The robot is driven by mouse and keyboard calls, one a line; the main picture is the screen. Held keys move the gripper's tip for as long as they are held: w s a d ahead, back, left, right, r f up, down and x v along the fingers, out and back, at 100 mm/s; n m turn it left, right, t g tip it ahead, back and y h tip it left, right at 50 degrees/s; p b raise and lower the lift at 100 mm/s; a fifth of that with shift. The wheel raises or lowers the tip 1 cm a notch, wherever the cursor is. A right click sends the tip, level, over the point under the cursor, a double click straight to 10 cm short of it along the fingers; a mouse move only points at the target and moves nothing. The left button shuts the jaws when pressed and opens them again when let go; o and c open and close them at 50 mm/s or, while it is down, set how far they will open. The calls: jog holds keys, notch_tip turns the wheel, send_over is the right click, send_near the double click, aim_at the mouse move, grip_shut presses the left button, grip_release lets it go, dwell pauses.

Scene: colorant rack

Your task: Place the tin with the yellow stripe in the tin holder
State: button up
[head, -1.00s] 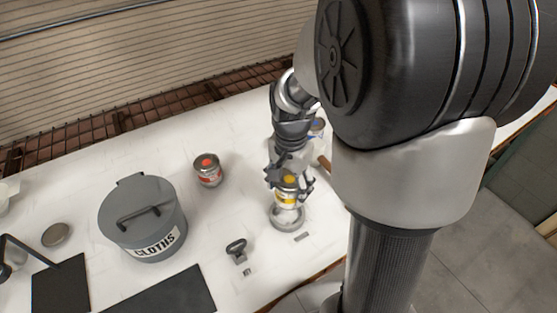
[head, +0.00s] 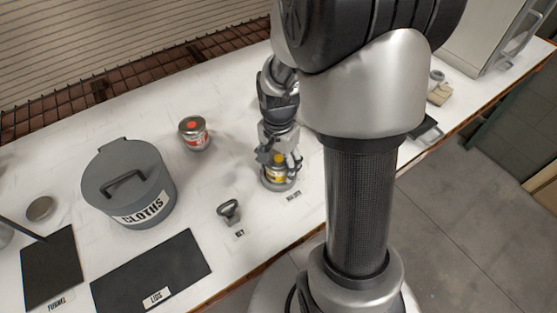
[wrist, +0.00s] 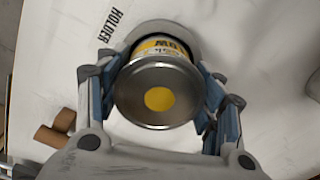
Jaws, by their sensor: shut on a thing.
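The tin with the yellow stripe (head: 278,176) is upright between the fingers of my gripper (head: 278,163), which is shut on it. In the wrist view its grey lid with a yellow dot (wrist: 157,92) faces the camera, and part of the yellow and white label shows beyond the lid. The round grey tin holder (head: 281,188) is at the tin's lower end. In the wrist view the holder's ring (wrist: 172,28) shows around the tin's far end. The fingers hide part of the tin, and I cannot tell whether its base rests on the holder's floor.
A tin with a red dot and red label (head: 194,133) stands to the left. A grey lidded bin marked CLOTHS (head: 130,186) is farther left.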

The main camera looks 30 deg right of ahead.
jog(key=shift+f, duration=0.1)
jog(key=o, duration=1.4)
jog(key=shift+c, duration=0.2)
notch_tip(320, 180, up, 12)
jog(key=p, duration=0.4)
jog(key=s+a+r+n+t, duration=0.4)
jog(key=s+a+r+n, duration=0.6)
jog(key=s+n, duration=0.3)
jog(key=shift+s+a+r+t, duration=0.3)
jog(key=shift+a+r, duration=0.05)
jog(key=shift+r, duration=0.45)
